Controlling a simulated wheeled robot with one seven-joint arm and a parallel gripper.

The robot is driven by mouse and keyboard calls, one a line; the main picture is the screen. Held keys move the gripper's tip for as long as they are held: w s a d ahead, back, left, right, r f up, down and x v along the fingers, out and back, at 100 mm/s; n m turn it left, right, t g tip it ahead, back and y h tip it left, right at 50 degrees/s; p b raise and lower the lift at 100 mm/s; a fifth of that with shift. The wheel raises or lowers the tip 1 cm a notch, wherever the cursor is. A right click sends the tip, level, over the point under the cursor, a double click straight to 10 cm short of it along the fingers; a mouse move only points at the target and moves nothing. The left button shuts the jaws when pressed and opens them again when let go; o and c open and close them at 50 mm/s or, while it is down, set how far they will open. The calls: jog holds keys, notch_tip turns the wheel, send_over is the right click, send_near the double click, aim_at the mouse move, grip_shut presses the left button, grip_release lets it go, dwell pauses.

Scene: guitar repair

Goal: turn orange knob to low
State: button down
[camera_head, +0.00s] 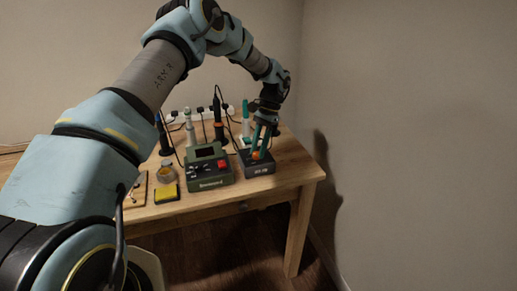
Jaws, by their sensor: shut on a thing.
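The orange knob (256,155) sits on top of a small black box (270,167) near the right end of the wooden table. My gripper (259,150) points down at the box from above. Its green fingers are shut on the orange knob, which shows only partly between and below the fingertips. The knob's pointer and any low mark are too small to read.
A green device (208,168) with a dark screen and red button stands just left of the black box. A yellow pad (166,193) and a round tin (166,174) lie farther left. Soldering tools and a white power strip (181,116) stand behind. A wall rises at the right.

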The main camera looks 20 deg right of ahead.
jog(key=c, duration=0.5)
grip_release()
jog(key=shift+c, duration=0.2)
jog(key=b+v, duration=0.3)
jog(key=v, duration=0.7)
jog(key=shift+r, duration=0.4)
jog(key=shift+d, duration=0.1)
